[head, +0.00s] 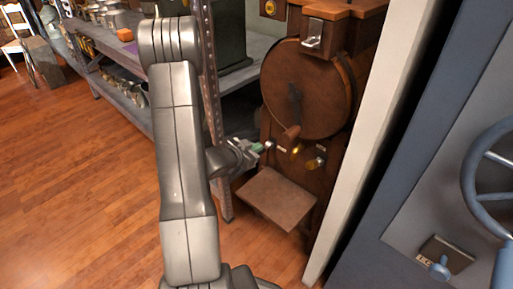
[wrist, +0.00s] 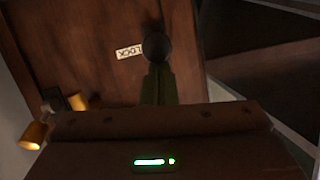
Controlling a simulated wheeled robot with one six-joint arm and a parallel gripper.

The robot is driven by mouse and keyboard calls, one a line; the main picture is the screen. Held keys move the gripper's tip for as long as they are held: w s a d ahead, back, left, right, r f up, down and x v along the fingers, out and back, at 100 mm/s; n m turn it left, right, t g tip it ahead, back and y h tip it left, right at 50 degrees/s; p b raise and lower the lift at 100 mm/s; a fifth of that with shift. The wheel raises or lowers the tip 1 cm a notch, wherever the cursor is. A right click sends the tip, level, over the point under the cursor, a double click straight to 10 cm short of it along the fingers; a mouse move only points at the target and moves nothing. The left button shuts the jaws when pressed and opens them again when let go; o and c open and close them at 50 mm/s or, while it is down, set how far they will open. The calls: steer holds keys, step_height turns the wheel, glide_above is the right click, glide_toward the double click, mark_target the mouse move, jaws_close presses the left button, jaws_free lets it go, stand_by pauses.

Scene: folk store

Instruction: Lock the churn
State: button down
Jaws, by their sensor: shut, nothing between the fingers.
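The churn is a brown wooden cabinet (head: 278,113) with a large round drum (head: 303,88) on its front. Below the drum is a row of small controls, with a lit yellow one (head: 296,149) and a brass knob (head: 315,163) to the right. My gripper (head: 258,148) is shut and empty at the left end of this row. In the wrist view a white label reading LOCK (wrist: 129,51) is beside a dark round knob (wrist: 157,46). My shut fingertips (wrist: 159,68) are right at this knob; I cannot tell whether they touch it.
A wooden flap (head: 275,198) juts out below the controls. A metal shelf (head: 115,95) with goods stands at the left. A blue-grey safe with a wheel (head: 487,172) stands at the right, past a white post (head: 371,135). The wood floor (head: 75,190) at left is clear.

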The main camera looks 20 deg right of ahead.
steer(key=shift+a+f, duration=0.1)
steer(key=shift+f, duration=0.1)
steer(key=shift+t+h, duration=0.3)
steer(key=shift+h, duration=0.4)
steer(key=shift+s+a+f+b, duration=0.2)
steer(key=shift+f+b, duration=0.85)
steer(key=shift+b, duration=0.45)
steer(key=shift+s+a+f+b, duration=0.15)
steer(key=shift+f+b, duration=0.85)
steer(key=shift+b, duration=0.5)
